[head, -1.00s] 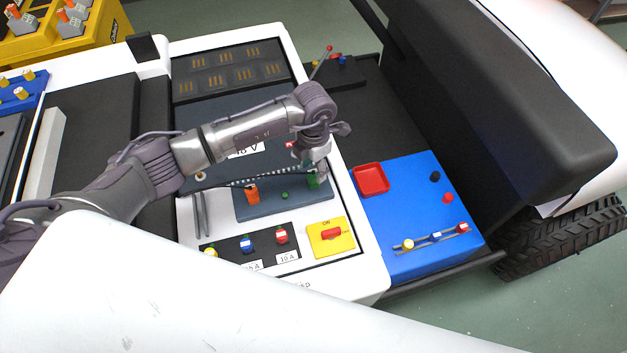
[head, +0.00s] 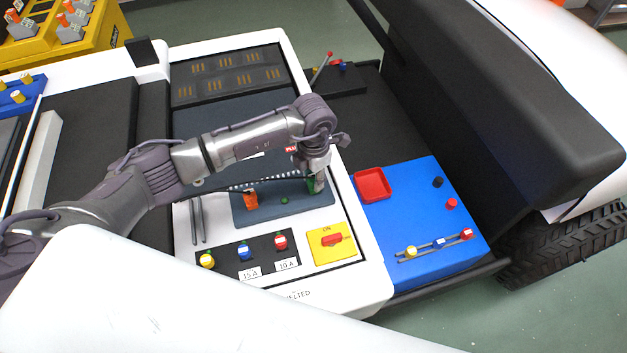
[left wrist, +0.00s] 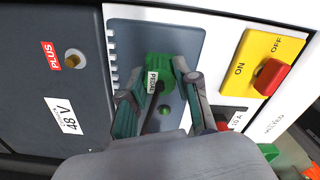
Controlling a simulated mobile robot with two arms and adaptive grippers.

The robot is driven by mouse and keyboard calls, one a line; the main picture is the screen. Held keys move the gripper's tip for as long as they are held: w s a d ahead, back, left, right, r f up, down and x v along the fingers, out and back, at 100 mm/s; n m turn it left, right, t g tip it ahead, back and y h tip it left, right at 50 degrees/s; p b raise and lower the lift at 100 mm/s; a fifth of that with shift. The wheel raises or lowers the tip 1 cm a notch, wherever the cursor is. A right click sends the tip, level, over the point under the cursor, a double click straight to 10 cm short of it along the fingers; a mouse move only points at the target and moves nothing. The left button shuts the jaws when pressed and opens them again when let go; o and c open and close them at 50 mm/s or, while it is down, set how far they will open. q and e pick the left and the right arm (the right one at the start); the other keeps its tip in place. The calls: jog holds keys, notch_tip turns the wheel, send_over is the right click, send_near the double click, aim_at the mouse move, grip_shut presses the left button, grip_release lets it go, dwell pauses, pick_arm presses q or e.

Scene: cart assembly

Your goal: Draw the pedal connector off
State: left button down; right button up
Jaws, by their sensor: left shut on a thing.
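The green pedal connector (left wrist: 159,66), labelled PEDAL, stands on the dark blue-grey plate (left wrist: 122,38) of the cart's panel. My left gripper (left wrist: 157,78) is shut on it, with one finger on each side. In the head view the gripper (head: 317,182) hides most of the green connector (head: 310,187). I cannot tell whether the connector is still fully seated. A black cable runs left over the plate. An orange connector (head: 250,200) stands on the same plate, with a small green button (head: 284,200) between them. My right gripper is not in view.
In front are a yellow ON/OFF plate with a red switch (head: 332,239) and yellow, blue and red fuses (head: 243,251). To the right lies a blue board (head: 410,215) with a red tray (head: 373,172). The black seat (head: 480,90) rises farther right.

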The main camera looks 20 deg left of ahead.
aim_at(314, 178)
pick_arm(q)
jog(key=shift+r, duration=0.35)
jog(key=shift+r+p, duration=1.9)
jog(key=shift+r, duration=0.55)
jog(key=shift+f, duration=0.1)
